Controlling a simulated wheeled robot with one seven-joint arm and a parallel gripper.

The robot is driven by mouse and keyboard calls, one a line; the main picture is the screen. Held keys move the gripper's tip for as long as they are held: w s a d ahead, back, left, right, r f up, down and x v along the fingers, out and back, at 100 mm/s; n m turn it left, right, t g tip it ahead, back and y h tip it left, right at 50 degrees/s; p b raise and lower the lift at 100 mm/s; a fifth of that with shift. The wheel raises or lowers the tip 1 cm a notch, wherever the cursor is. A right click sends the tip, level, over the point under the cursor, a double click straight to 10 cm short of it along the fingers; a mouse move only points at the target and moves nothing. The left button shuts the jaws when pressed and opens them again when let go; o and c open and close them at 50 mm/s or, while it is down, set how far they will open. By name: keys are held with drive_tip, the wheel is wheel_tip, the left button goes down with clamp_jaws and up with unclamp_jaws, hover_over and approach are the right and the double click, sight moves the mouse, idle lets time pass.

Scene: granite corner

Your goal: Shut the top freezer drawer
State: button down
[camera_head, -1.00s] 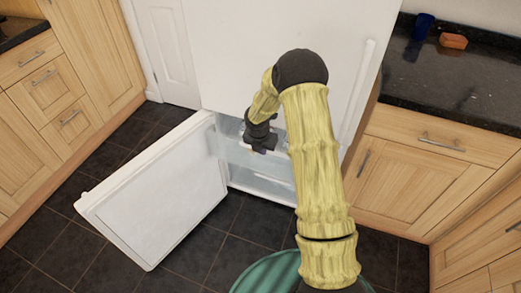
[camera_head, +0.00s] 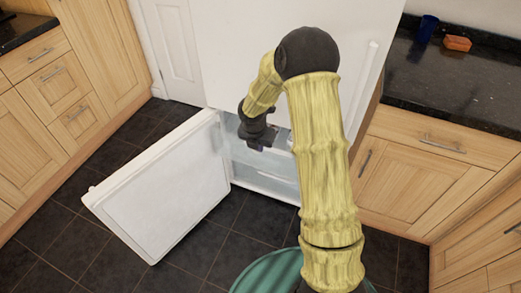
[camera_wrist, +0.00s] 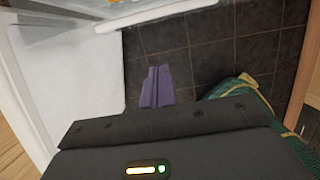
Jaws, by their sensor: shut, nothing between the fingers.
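The freezer compartment (camera_head: 266,184) is the lower part of a white fridge-freezer, and its door (camera_head: 165,192) stands wide open to the left. The top freezer drawer is mostly hidden behind my gripper (camera_head: 258,143), so I cannot tell how far out it sits. My gripper is at the upper part of the opening; contact with the drawer cannot be made out. In the wrist view, my purple fingers (camera_wrist: 157,80) are together and empty over the dark floor. A pale, clear drawer edge (camera_wrist: 90,10) shows at the top of that view.
Wooden cabinets (camera_head: 420,170) with a dark granite counter (camera_head: 460,90) stand at the right, bearing a blue cup (camera_head: 427,28) and an orange block (camera_head: 457,43). More wooden drawers (camera_head: 55,85) stand at the left. Dark tiled floor (camera_head: 225,235) is clear before the freezer.

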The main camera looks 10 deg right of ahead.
drive_tip(key=v, duration=0.2)
drive_tip(key=shift+d+r, duration=0.1)
drive_tip(key=shift+r, duration=0.2)
drive_tip(key=s+r+m, duration=0.5)
drive_tip(key=s+m, duration=0.6)
drive_tip(key=m, duration=0.3)
drive_tip(key=s+r+m+y, duration=0.1)
drive_tip(key=s+r+m, duration=0.5)
drive_tip(key=s+m, duration=0.5)
drive_tip(key=m, duration=0.4)
drive_tip(key=shift+s+r+y, duration=0.2)
drive_tip(key=shift+r+y, duration=0.05)
drive_tip(key=shift+y, duration=0.05)
drive_tip(key=shift+w, duration=0.1)
